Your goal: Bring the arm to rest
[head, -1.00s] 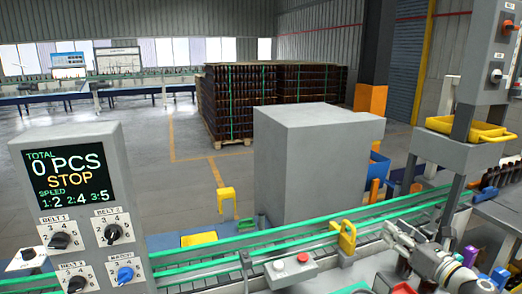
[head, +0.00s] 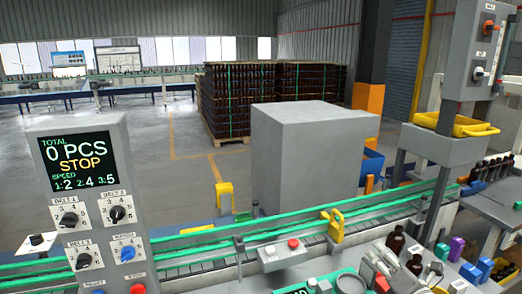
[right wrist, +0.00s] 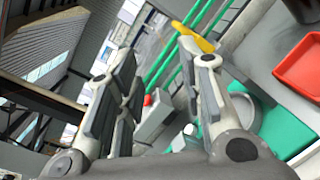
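My right gripper (right wrist: 158,60) is open in the right wrist view. Its two pale, grey-padded fingers stand apart with nothing between them. My left gripper is not in view.
A green-edged conveyor (head: 290,227) crosses in front, with a button box (head: 282,256) beside it. A control panel (head: 82,190) reading STOP stands at left, a grey post (head: 440,180) at right. A red tray (right wrist: 300,68) shows in the right wrist view. Open floor lies beyond.

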